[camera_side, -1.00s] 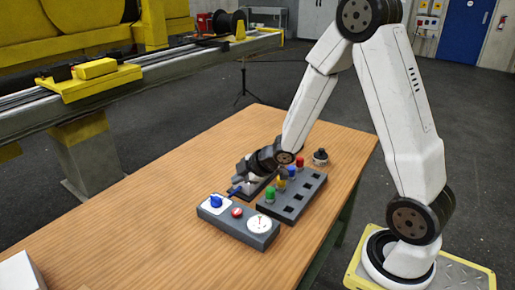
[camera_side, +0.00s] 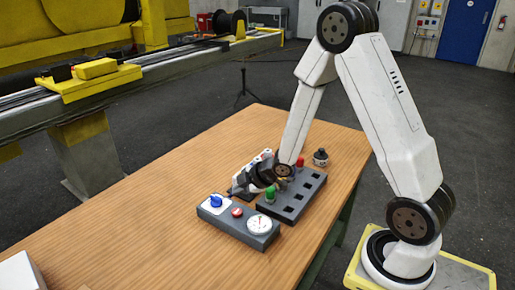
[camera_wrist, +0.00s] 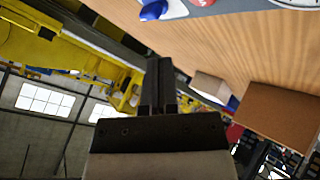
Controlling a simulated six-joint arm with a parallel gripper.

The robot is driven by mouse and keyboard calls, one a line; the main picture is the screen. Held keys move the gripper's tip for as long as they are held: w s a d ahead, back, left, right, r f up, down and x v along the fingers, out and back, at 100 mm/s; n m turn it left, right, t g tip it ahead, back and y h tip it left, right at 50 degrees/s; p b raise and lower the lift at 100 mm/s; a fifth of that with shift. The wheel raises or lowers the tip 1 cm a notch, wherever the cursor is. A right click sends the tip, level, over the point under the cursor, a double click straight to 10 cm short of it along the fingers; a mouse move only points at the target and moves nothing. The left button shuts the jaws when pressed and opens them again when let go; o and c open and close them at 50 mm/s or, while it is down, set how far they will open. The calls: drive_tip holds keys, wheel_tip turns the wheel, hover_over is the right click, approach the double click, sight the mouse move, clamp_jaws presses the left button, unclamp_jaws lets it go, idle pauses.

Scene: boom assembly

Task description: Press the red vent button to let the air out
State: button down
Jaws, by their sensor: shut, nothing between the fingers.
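The red vent button (camera_side: 237,212) sits on a grey control box, between a blue knob (camera_side: 216,201) on a white plate and a round white gauge (camera_side: 258,225). In the wrist view the button (camera_wrist: 203,2) is cut by the top edge, beside the blue knob (camera_wrist: 153,10). My gripper (camera_side: 233,190) is just behind the box's knob end in the side view, apart from the button. Its fingers (camera_wrist: 160,72) are together and empty in the wrist view. Whether the fingertips touch the box cannot be told.
A dark peg block (camera_side: 291,208) with empty square holes stands right behind the box, with a green peg (camera_side: 270,193) and a red peg (camera_side: 300,162). My gripper hides part of it. A dark round part (camera_side: 321,157) stands behind. The table's left front is mostly clear.

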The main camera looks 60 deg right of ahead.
sight(234, 209)
drive_tip(key=shift+f, duration=2.5)
drive_tip(key=shift+f, duration=0.95)
idle(1.5)
drive_tip(key=shift+r, duration=0.95)
drive_tip(key=shift+r, duration=2.5)
